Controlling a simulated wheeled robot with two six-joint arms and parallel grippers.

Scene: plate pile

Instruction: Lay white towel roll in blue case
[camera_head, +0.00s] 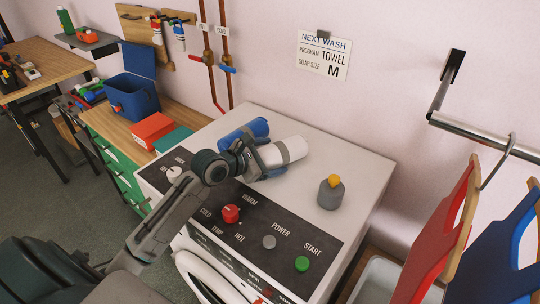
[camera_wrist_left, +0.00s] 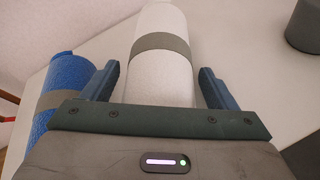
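The white towel roll (camera_head: 290,149) lies on top of the washing machine, with a grey band around it. It also shows in the left wrist view (camera_wrist_left: 160,80). My left gripper (camera_head: 266,160) is at the roll's near end. Its two blue fingers stand open on either side of the roll, with a gap on each side in the wrist view. The blue case (camera_head: 135,102) stands on the wooden counter at the left with its lid (camera_head: 138,60) raised. Its inside is mostly hidden. My right gripper is not in view.
A blue towel roll (camera_head: 243,134) lies just left of the white roll, also on the white machine top (camera_head: 345,160). A grey container with a yellow piece (camera_head: 331,193) stands to the right. Red (camera_head: 152,129) and teal (camera_head: 173,140) boxes lie between case and machine.

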